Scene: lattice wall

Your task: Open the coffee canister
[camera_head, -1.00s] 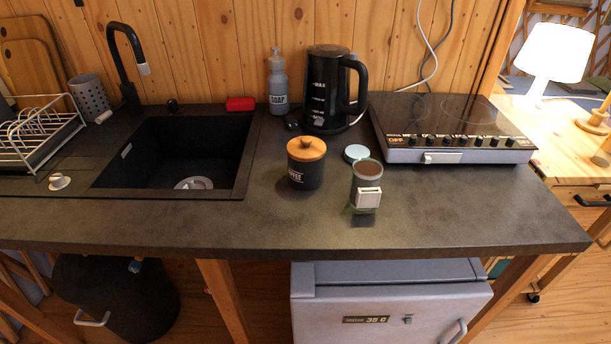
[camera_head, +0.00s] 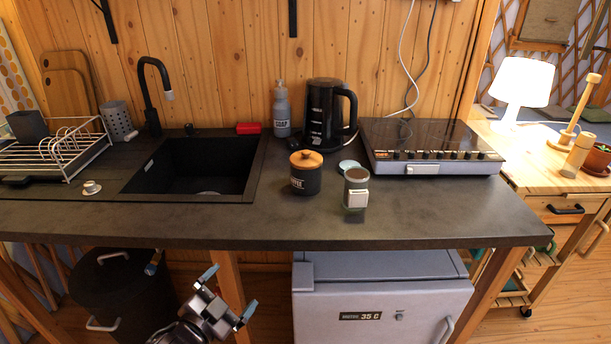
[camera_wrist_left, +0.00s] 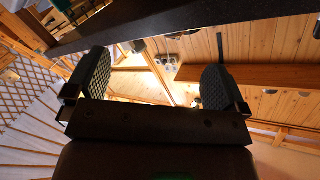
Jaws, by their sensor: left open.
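The coffee canister (camera_head: 305,179) is dark with a light wooden lid (camera_head: 306,159) seated on top and a "COFFEE" label. It stands upright on the dark counter, right of the sink. My left gripper (camera_head: 229,295) is below the counter's front edge, in front of the cabinet leg, well below and left of the canister. It is open with nothing between its fingers. In the left wrist view the two padded fingers (camera_wrist_left: 155,82) are spread apart, with the counter's underside edge and the ceiling beyond. The canister is not in that view. My right gripper is not in view.
A glass jar (camera_head: 356,188) with brown contents stands right of the canister, with a pale round lid (camera_head: 349,166) behind it. A black kettle (camera_head: 325,115), soap bottle (camera_head: 281,110) and hob (camera_head: 428,145) are behind. The counter's front edge (camera_head: 300,241) lies above my gripper. Counter in front of the canister is clear.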

